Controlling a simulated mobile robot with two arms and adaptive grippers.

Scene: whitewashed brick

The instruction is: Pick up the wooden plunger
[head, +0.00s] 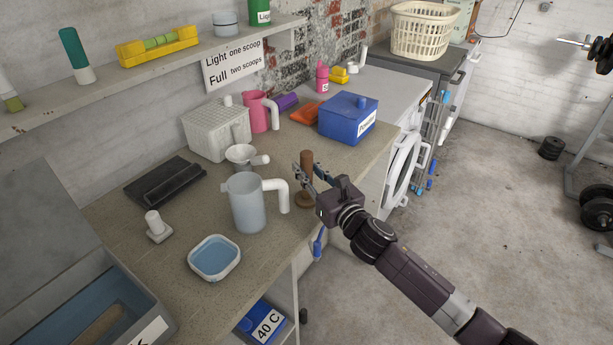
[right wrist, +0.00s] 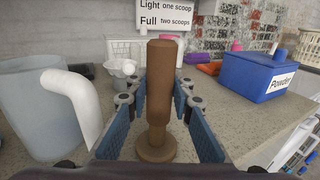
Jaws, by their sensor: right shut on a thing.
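The wooden plunger (head: 307,160) is a brown upright handle with a thin stem and a round foot. It is by the front edge of the counter (head: 180,270), just right of the grey jug with a white handle (head: 247,205). My right gripper (head: 307,172) is shut on the plunger, with a finger on each side. In the right wrist view the plunger (right wrist: 160,85) stands upright between the blue finger pads. Its foot is at the counter top; I cannot tell whether it touches. My left gripper is not in view.
A blue powder box (head: 345,122), pink jug (head: 256,112), white basket (head: 215,133) and small white cup (head: 242,157) stand behind. A water tub (head: 214,258) and white stamp-shaped piece (head: 157,228) are to the left. The floor (head: 480,200) at the right is open.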

